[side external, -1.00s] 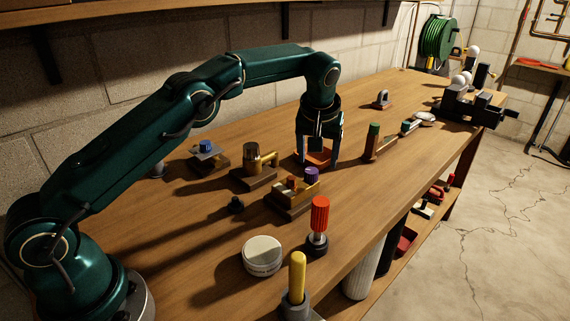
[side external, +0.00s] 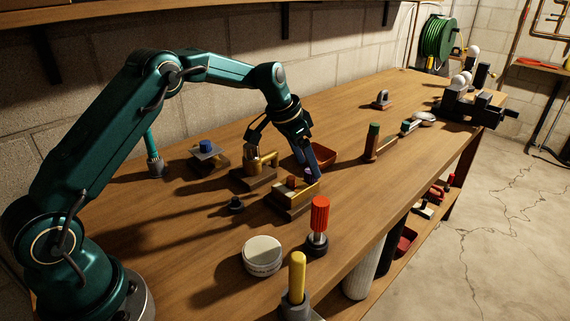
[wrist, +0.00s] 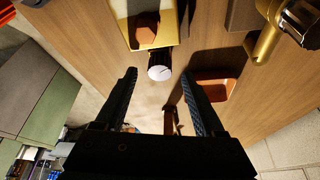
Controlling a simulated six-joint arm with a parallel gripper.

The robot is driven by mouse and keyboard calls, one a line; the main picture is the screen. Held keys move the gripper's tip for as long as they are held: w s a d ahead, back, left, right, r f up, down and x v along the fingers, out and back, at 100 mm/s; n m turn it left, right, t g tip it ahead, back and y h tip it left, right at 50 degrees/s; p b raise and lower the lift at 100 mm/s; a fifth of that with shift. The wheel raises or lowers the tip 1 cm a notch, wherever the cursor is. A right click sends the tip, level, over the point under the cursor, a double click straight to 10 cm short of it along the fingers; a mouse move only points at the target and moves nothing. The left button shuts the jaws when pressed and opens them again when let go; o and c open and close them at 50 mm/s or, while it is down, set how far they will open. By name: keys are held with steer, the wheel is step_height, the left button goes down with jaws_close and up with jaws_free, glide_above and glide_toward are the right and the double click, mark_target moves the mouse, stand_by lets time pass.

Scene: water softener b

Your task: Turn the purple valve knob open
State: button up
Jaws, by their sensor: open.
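The purple valve knob (side external: 309,172) stands on a brass valve block (side external: 293,194) mid-bench and is mostly hidden behind a finger in the side view. In the wrist view the knob (wrist: 160,66) shows as a short cylinder with a pale end face, beside the brass block (wrist: 178,22) and its reddish knob (wrist: 145,33). My gripper (side external: 283,160) is tilted above the block, its jaws wide apart. In the wrist view my gripper (wrist: 158,76) has the knob between the line of its fingertips, slightly beyond them. No contact is clear.
A brass valve (side external: 254,168) stands just left of the block. An orange-brown tray (side external: 318,155) lies behind it. A red-handled tool (side external: 319,215), a white jar (side external: 262,256) and a yellow-handled tool (side external: 297,275) stand near the front edge.

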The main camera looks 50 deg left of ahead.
mark_target(311, 175)
steer(key=shift+x, duration=1.25)
jaws_close()
steer(key=shift+n, duration=0.4)
steer(key=n+y, duration=0.1)
steer(key=n, duration=0.1)
steer(key=n+y, duration=0.1)
steer(key=n, duration=0.2)
steer(key=shift+w+d+n+y, duration=0.1)
steer(key=shift+d+n+y, duration=0.1)
steer(key=shift+n+y, duration=0.1)
steer(key=n, duration=0.2)
steer(key=n+g+y, duration=0.1)
steer(key=n, duration=0.2)
steer(key=shift+d+y, duration=0.1)
steer(key=shift+y, duration=0.2)
steer(key=shift+n, duration=0.5)
jaws_free()
